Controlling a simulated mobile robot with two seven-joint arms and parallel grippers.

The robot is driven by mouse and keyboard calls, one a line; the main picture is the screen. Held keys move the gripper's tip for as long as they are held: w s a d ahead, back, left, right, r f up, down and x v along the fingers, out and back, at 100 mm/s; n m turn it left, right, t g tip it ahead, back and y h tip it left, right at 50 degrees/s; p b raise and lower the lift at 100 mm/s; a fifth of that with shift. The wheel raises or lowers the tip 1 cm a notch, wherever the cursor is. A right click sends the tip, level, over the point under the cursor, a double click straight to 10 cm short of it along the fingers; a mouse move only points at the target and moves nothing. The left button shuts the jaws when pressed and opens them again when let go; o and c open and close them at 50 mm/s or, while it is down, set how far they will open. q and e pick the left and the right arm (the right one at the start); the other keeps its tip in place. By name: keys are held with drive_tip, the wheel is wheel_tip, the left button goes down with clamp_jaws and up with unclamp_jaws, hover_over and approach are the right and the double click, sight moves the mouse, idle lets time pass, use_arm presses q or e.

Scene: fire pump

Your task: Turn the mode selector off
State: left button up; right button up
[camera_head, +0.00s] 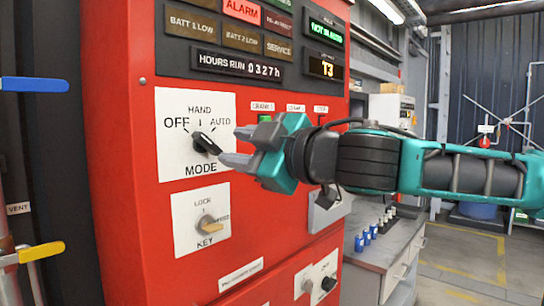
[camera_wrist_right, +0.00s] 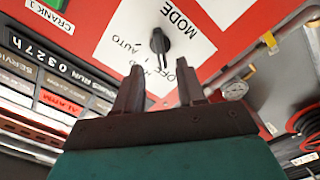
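The mode selector (camera_head: 206,144) is a black knob on a white plate (camera_head: 180,110) marked OFF, HAND and AUTO, on a red panel. Its bar is slanted, with the upper left end toward the OFF and HAND side; I cannot tell the exact setting. In the right wrist view the knob (camera_wrist_right: 160,43) lies beyond the fingertips, between their lines. My right gripper (camera_head: 240,146) is just right of the knob, fingers apart and empty, apparently not touching it. It also shows in the right wrist view (camera_wrist_right: 160,86). My left gripper is not in view.
Below the selector is a key switch (camera_head: 210,225). Crank buttons (camera_head: 265,118) sit behind my right gripper. A display (camera_head: 238,66) and indicator lamps are above. A blue lever (camera_head: 35,85) and a yellow lever (camera_head: 40,252) stand at left. A bench (camera_head: 385,250) stands at right.

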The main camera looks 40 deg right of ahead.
use_arm(q)
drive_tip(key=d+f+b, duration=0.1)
drive_tip(key=b, duration=0.2)
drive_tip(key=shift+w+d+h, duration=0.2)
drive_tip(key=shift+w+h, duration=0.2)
use_arm(e)
drive_tip(key=s, duration=0.6)
drive_tip(key=shift+d, duration=0.25)
drive_tip(key=shift+w, duration=0.1)
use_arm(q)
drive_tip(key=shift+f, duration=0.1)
